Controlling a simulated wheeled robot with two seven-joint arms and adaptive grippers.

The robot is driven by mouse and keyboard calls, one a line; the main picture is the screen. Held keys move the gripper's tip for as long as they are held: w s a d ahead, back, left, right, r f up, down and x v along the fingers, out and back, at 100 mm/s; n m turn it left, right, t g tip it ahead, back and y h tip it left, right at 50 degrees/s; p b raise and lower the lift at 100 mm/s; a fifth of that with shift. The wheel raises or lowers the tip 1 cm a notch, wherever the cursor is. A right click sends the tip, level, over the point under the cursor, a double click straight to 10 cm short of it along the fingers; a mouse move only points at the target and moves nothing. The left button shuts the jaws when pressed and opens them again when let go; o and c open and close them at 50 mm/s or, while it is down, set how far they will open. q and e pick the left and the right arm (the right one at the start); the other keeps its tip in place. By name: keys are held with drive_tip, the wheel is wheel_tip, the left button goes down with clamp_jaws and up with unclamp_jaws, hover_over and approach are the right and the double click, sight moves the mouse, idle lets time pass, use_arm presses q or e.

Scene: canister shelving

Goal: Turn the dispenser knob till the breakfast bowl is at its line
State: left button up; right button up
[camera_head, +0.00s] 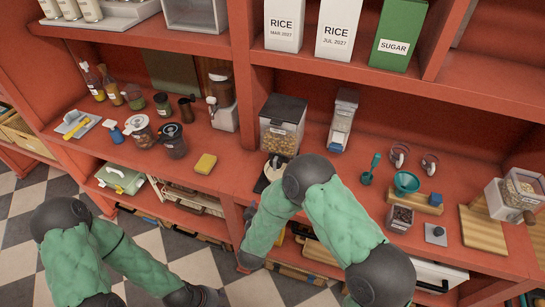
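A clear dispenser with a dark lid and a pale label (283,125) stands on the counter at centre, partly filled with tan cereal. Its lower front is largely hidden by my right arm's dark elbow, and I cannot make out its knob. A pale shape with a dark part (268,174) shows below it; I cannot tell whether it is the breakfast bowl, and no fill line shows.
A dispenser with dark contents (220,105) and a narrow one with a blue part (343,120) flank the cereal dispenser. A yellow sponge (205,164) and jars (172,140) lie left. A teal funnel (406,182) and a dark-filled container (399,218) stand right.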

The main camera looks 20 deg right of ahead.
sight(276, 161)
wheel_tip(276, 161, up, 10)
drive_tip(key=s+m+t+h, duration=0.1)
drive_tip(key=s+t+h, duration=0.1)
drive_tip(key=h, duration=0.3)
drive_tip(key=x, duration=1)
drive_tip(key=shift+w+a, duration=0.2)
drive_tip(key=shift+a, duration=0.1)
drive_tip(key=shift+r, duration=0.1)
